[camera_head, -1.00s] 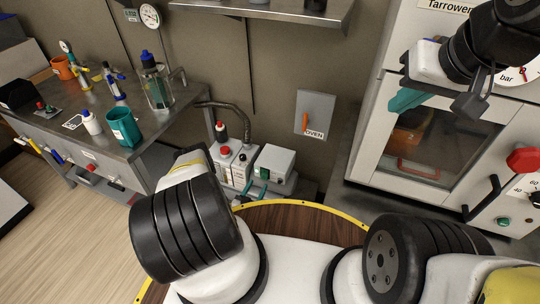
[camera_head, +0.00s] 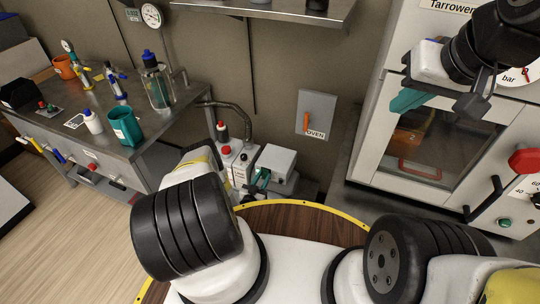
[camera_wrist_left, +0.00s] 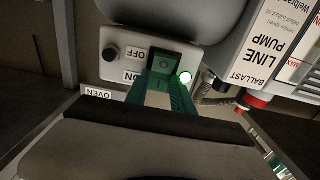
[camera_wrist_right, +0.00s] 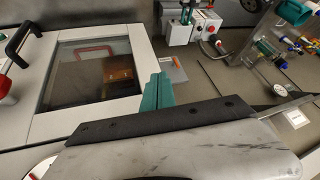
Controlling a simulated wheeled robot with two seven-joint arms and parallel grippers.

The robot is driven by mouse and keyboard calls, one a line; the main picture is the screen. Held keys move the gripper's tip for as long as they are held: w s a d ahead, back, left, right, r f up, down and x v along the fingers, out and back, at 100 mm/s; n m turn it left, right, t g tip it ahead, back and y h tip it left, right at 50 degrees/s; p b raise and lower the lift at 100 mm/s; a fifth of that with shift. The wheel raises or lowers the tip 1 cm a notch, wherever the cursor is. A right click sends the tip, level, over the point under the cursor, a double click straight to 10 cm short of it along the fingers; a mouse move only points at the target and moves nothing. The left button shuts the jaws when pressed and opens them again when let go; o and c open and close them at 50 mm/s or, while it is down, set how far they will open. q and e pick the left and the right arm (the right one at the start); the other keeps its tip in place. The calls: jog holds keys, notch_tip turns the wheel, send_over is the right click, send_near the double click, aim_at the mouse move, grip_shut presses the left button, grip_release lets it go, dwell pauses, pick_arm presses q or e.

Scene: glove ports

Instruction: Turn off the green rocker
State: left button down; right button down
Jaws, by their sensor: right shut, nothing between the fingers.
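In the head view my left gripper (camera_head: 263,178) is at the grey-white pump unit (camera_head: 277,160), and the rocker is hidden. My right gripper (camera_wrist_right: 158,92) is shut and empty, in front of the oven.
A black knob (camera_wrist_left: 110,54) sits left of the rocker. The wall switch box with an orange lever (camera_head: 316,115) is right of the pump. The oven (camera_head: 430,135) stands at right. A bench (camera_head: 150,135) with bottles and a teal cup (camera_head: 124,126) stands at left.

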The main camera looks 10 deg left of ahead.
pick_arm(q)
jog(key=shift+f+t, duration=0.2)
jog(key=shift+t, duration=0.5)
jog(key=c, duration=1.1)
grip_release()
